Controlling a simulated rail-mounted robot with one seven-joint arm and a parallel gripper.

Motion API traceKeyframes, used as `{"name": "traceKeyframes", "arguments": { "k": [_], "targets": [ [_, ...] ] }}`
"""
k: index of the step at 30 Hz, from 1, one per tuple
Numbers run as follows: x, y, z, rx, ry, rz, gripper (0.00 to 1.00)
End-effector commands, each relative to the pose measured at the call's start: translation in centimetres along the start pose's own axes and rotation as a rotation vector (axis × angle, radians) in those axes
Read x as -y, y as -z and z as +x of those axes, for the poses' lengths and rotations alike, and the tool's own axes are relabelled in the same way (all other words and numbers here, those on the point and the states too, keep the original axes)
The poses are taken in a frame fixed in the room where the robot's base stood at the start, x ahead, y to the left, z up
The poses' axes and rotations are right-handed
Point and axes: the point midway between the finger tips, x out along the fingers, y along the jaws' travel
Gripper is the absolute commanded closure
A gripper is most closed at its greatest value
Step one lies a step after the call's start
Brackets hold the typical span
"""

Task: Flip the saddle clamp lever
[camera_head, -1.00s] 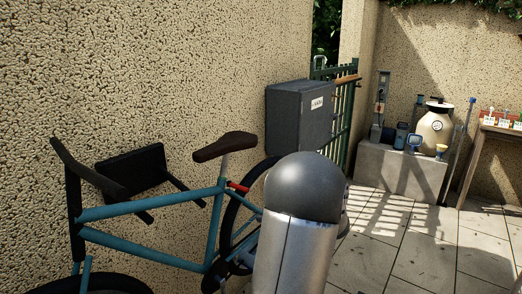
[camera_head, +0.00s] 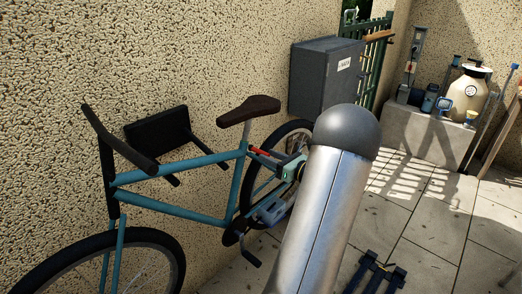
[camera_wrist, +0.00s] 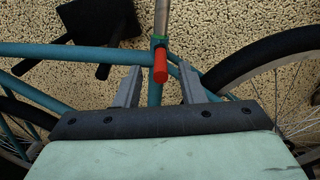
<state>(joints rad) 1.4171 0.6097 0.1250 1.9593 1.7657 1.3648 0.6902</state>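The saddle clamp lever (camera_head: 259,151) is a short red handle on the seat tube of the teal bicycle (camera_head: 178,207), below the dark brown saddle (camera_head: 250,109). My gripper (camera_wrist: 160,78) is open, with one grey finger on each side of the lever and a visible gap to both. In the head view my arm hides most of the gripper beside the bicycle. Whether the fingertips reach the lever's depth is unclear.
The bicycle leans near a rough wall with a black bracket (camera_head: 160,133). A grey box (camera_head: 326,76) hangs beyond the saddle, near a green gate (camera_head: 378,55). The rear wheel (camera_head: 268,165) is close to my arm. Paved floor (camera_head: 410,225) is largely open at right.

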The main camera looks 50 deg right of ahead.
Motion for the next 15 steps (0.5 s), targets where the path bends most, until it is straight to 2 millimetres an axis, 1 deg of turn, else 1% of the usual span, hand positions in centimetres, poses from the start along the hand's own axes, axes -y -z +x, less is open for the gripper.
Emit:
{"name": "traceKeyframes", "arguments": {
  "k": [1, 3, 6, 10, 15],
  "targets": [
    [0.0, -0.2, 1.0, 0.001, -0.002, 0.0, 0.64],
    [-0.1, -0.1, 2.1, 0.0, -0.002, 0.0, 0.64],
    [0.0, -0.1, 3.4, 0.0, 0.0, -0.001, 0.64],
    [0.0, -0.1, 4.2, 0.0, 0.0, -0.001, 0.64],
    [0.0, 0.0, 4.5, 0.0, 0.002, -0.001, 0.64]
  ]
}}
